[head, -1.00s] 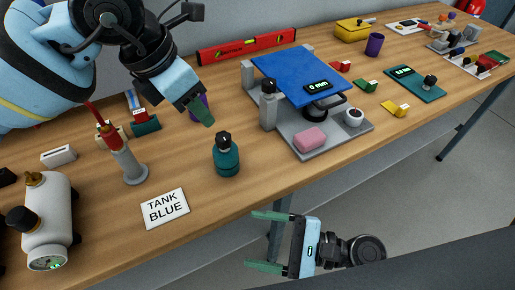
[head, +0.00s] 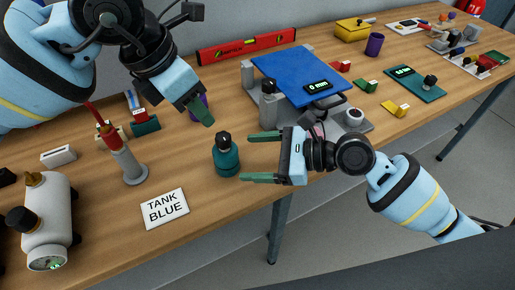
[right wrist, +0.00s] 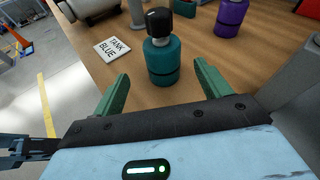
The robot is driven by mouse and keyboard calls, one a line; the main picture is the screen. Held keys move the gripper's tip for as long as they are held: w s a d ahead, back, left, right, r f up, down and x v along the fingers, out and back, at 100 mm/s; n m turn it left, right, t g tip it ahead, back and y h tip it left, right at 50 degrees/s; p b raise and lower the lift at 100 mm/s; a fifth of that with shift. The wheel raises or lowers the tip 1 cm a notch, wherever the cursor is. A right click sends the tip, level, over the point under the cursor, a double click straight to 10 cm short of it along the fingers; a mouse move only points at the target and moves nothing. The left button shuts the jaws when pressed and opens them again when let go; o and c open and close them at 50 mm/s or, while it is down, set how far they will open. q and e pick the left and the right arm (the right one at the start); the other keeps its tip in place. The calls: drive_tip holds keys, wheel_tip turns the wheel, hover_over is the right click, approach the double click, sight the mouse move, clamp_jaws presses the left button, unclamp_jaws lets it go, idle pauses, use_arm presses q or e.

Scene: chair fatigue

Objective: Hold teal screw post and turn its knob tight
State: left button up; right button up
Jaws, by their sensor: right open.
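The teal screw post (head: 227,160) stands upright on the wooden table, with a black knob (head: 223,139) on top. It also shows in the right wrist view (right wrist: 162,62), ahead of and between my right fingers. My right gripper (head: 262,157) is open and empty, its green fingertips pointing left at the post from a short distance to its right. My left gripper (head: 207,112) hangs above and slightly left of the post, apart from it. Its fingers overlap in the head view, so its opening cannot be told.
A white card reading TANK BLUE (head: 166,208) lies in front of the post. A grey cylinder stand (head: 133,168) and a white tank (head: 47,215) stand to the left. A blue plate (head: 297,75) on a grey base is at right.

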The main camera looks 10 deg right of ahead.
sight(225, 155)
drive_tip(key=shift+w+r+m+g+h, duration=0.3)
drive_tip(key=shift+r+m+h, duration=0.25)
drive_tip(key=shift+m, duration=0.15)
drive_tip(key=shift+x, duration=3.85)
drive_tip(key=shift+c, duration=0.4)
